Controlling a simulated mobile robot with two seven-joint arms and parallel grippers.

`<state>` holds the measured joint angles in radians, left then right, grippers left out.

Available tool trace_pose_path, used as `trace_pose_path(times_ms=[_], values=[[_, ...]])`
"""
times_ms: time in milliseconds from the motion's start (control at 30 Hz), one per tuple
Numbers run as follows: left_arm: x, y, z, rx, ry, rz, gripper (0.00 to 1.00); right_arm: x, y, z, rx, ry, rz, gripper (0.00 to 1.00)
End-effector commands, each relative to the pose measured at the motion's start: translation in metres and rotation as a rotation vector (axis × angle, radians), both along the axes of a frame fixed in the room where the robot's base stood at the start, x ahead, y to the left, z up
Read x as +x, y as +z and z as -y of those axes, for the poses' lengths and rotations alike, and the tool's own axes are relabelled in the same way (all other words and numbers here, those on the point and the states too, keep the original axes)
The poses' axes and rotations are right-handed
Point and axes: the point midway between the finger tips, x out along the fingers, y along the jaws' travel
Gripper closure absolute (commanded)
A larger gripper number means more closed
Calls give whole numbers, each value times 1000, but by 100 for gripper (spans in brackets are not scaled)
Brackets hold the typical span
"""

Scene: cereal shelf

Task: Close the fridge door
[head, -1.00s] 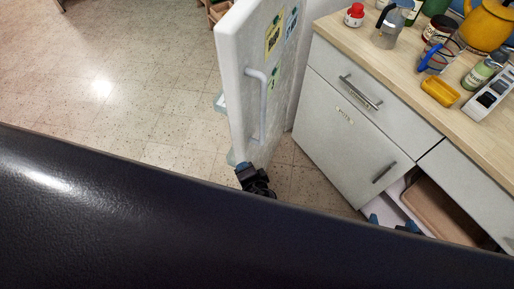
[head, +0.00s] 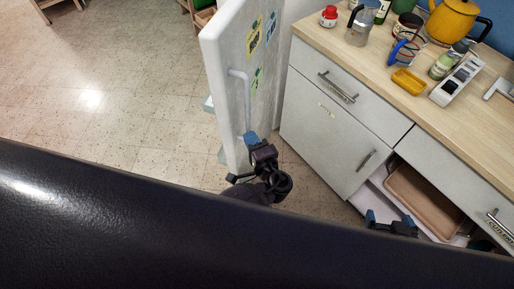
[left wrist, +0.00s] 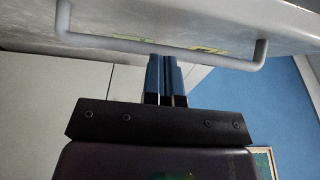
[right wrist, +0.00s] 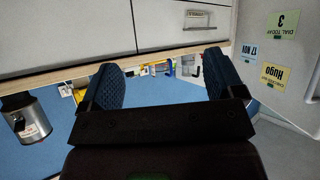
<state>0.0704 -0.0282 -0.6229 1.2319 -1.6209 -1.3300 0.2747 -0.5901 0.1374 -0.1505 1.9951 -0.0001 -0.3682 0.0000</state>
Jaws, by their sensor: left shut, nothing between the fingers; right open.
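The white fridge door (head: 222,75) stands open in the head view, with notes on its outer face and a pale bar handle (head: 245,97). My left gripper (head: 250,138) is at the lower end of the handle, its blue fingers shut and empty. In the left wrist view the closed fingertips (left wrist: 164,62) lie close to the handle (left wrist: 160,48), which runs across the top; I cannot tell whether they touch. My right gripper (head: 389,219) is low by the open drawer, and its fingers are wide apart in the right wrist view (right wrist: 165,80). The fridge interior is mostly hidden.
A counter (head: 370,70) with a yellow kettle (head: 458,22), a moka pot (head: 361,25) and other items stands to the right. Below it, an open drawer (head: 400,183) holds a brown tray. The tiled floor (head: 110,90) left of the door is clear.

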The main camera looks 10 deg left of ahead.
Motion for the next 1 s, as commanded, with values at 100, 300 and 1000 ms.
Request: trace_pose_path(times_ms=[100,300,1000], values=[[17,2,-14,1,0,2,100,-2,3,0,-1,-1,-4,13],[21,2,-40,-1,0,-1,100,-13,1,3,-3,-5,-34,13],[23,-1,-58,-1,-3,0,100,-14,2,4,-5,-5,-37,13]])
